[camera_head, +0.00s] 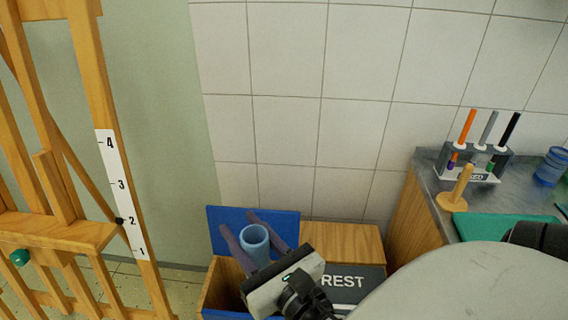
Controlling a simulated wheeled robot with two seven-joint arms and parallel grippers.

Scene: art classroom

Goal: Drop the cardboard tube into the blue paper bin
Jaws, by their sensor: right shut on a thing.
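My right gripper (253,235) is shut on a light blue, hollow tube (256,236), which I take for the cardboard tube. One purple finger lies on each side of it, and the tube's open end faces up toward the camera. The blue paper bin shows as an open wooden box with a raised blue panel (282,219) at its back. The gripper and tube appear over this bin's opening; their height above it is hard to tell. The gripper body hides part of the bin's inside and front. My left gripper is out of view.
A wooden bin marked REST (343,282) adjoins on the right. A wooden easel (92,75) with a number strip stands at left. At right, a grey counter (428,176) holds a marker rack (480,175), a wooden peg stand (454,197) and a blue jar (550,168).

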